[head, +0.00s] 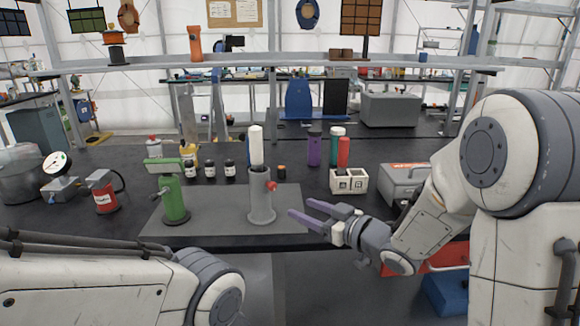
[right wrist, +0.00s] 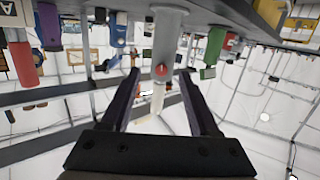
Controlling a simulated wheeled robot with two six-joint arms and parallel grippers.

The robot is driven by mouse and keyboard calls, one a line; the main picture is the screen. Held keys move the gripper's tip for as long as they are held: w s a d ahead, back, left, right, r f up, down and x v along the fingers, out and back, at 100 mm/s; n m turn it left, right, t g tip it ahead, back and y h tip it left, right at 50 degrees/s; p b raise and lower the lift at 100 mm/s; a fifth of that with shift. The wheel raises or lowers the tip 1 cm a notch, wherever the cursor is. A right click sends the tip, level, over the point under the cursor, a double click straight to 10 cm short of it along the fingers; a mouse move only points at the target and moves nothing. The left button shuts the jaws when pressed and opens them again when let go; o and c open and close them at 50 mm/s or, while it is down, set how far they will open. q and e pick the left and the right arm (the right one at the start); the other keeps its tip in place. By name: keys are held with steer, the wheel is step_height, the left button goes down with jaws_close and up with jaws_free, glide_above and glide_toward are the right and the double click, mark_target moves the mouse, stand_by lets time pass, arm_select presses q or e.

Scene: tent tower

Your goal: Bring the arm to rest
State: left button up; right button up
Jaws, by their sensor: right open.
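My right gripper (head: 300,207) is open and empty, its two purple fingers pointing left over the front of the bench. Just left of the fingertips stands a grey cylinder stand (head: 262,200) with a red knob (head: 271,186) and a white tube (head: 256,146) upright in its top. In the right wrist view, which is upside down, the red knob (right wrist: 162,71) shows between the open fingers (right wrist: 160,80), apart from them as far as I can tell. My left arm shows only as a link at lower left; its gripper is out of view.
A green stand (head: 174,200) shares the grey mat (head: 218,228). A white two-hole block (head: 348,181), a grey toolbox (head: 402,183), red and purple bottles (head: 314,148) and small black jars (head: 210,169) stand behind. A red can (head: 104,194) and gauge (head: 57,165) are left.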

steer(key=s+a+f+g+h, duration=0.1)
steer(key=s+f+g+h, duration=0.25)
steer(key=s, duration=0.75)
steer(key=s+a+f+g+h, duration=0.1)
steer(key=s+f+g+h, duration=0.3)
steer(key=s, duration=0.6)
steer(key=s+a+f+g+h, duration=0.15)
steer(key=s+g, duration=0.35)
steer(key=s, duration=0.6)
step_height(320, 180, up, 13)
steer(key=d+m+p, duration=0.1)
steer(key=p, duration=1.1)
steer(key=shift+h+p, duration=0.3)
steer(key=shift+s, duration=0.1)
